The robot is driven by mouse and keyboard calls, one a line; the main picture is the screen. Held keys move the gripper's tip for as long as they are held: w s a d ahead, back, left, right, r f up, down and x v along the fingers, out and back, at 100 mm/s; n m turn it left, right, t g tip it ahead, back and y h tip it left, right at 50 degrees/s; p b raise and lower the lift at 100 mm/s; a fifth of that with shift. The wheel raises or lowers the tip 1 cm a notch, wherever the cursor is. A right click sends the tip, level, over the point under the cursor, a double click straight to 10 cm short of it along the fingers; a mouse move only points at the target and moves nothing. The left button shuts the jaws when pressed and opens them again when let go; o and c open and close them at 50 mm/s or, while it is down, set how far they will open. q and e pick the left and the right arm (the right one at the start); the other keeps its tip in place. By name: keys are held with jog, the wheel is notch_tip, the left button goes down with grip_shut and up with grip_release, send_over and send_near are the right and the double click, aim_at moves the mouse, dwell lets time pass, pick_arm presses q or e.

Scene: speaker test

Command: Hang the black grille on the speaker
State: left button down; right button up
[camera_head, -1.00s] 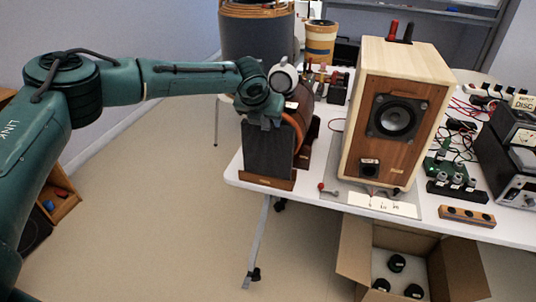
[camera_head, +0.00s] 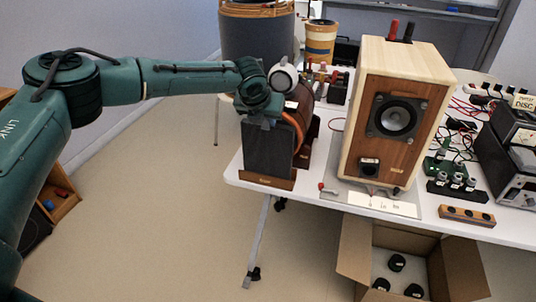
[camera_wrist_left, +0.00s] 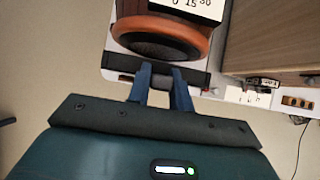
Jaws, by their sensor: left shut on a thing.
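The black grille (camera_head: 268,152) is a dark upright panel at the table's left end, standing at a low wooden rack (camera_head: 266,181). My left gripper (camera_head: 265,121) is at the grille's top edge and shut on it. In the left wrist view its blue fingers (camera_wrist_left: 160,84) close on the dark top edge of the grille (camera_wrist_left: 120,77). The speaker (camera_head: 388,130) is a pale wooden box with a brown front, a round driver and no grille on it. It stands upright on a grey plate to the right of the grille. My right gripper is not in view.
An orange-rimmed drum (camera_head: 294,128) stands close behind the grille. A small red-tipped object (camera_head: 327,189) lies between rack and speaker. A label strip (camera_head: 384,207) lies before the speaker. Electronics and cables fill the right side. An open carton (camera_head: 354,255) sits below the table edge.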

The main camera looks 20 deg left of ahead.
pick_arm(q)
jog(key=shift+r+p, duration=0.5)
jog(key=shift+p, duration=0.15)
jog(key=shift+r+p, duration=0.55)
jog(key=shift+p, duration=0.15)
jog(key=shift+r+p, duration=0.8)
jog(key=shift+p, duration=0.25)
jog(key=shift+r+p, duration=0.9)
jog(key=shift+p, duration=0.15)
jog(key=shift+r+p, duration=0.25)
jog(key=shift+p, duration=0.15)
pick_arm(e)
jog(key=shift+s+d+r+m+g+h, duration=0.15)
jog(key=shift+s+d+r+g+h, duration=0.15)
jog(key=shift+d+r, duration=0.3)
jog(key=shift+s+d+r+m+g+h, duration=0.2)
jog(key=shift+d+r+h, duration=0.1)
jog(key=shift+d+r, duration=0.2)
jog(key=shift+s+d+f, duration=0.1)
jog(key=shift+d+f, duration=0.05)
